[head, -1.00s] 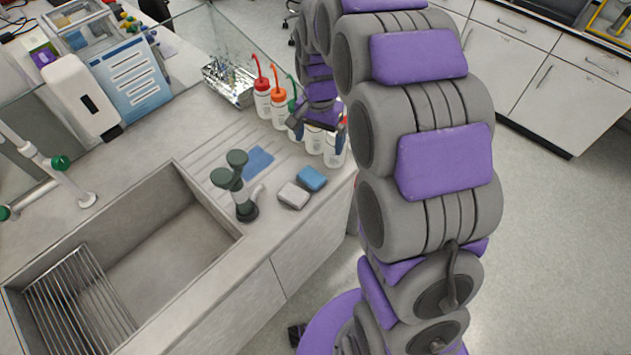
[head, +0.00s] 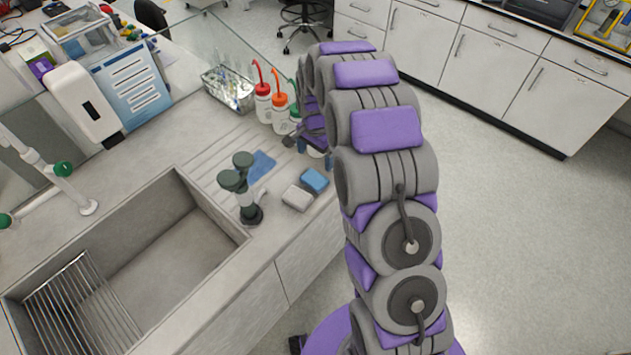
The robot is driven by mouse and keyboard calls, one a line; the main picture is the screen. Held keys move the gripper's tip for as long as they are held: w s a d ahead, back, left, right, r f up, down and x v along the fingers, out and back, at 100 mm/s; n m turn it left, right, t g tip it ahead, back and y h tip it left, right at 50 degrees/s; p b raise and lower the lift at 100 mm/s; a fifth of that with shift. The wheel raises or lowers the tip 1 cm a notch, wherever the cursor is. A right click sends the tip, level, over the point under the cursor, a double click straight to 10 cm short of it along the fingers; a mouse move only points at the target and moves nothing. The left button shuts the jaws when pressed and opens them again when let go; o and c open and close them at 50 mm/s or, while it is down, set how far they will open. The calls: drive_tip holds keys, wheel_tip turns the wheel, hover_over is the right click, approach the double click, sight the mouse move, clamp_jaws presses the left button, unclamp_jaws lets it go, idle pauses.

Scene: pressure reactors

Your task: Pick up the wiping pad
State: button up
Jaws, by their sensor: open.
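A blue pad (head: 314,180) and a pale grey pad (head: 297,197) lie side by side on the counter near its front edge, right of the sink. A flat blue cloth (head: 260,166) lies behind them on the ribbed drainboard. I cannot tell for sure which of these is the wiping pad. My gripper (head: 309,152) is open and empty. In the picture it is just above the blue pad, in front of the wash bottles, and apart from the pads. My arm partly hides the gripper and the bottles behind it.
A dark green fixture (head: 247,195) stands left of the pads, close to them. Wash bottles with red (head: 263,103) and orange (head: 281,113) tops stand behind the gripper. The sink (head: 165,235) opens at left.

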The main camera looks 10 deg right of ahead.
hover_over(314, 178)
drive_tip(key=f, duration=0.5)
drive_tip(key=shift+s+a+b, duration=0.1)
drive_tip(key=shift+a+b, duration=0.15)
drive_tip(key=shift+b, duration=0.05)
drive_tip(key=shift+d+f, duration=0.6)
drive_tip(key=shift+f, duration=0.15)
wheel_tip(314, 178, down, 4)
drive_tip(key=shift+a+r+b, duration=0.1)
drive_tip(key=shift+r+b, duration=0.05)
drive_tip(key=shift+b, duration=0.45)
drive_tip(key=shift+a+f, duration=0.25)
drive_tip(key=shift+a, duration=0.2)
drive_tip(key=shift+c, duration=0.4)
drive_tip(key=shift+d, duration=0.4)
drive_tip(key=c, duration=0.4)
drive_tip(key=shift+c, duration=1.3)
drive_tip(key=shift+a, duration=0.15)
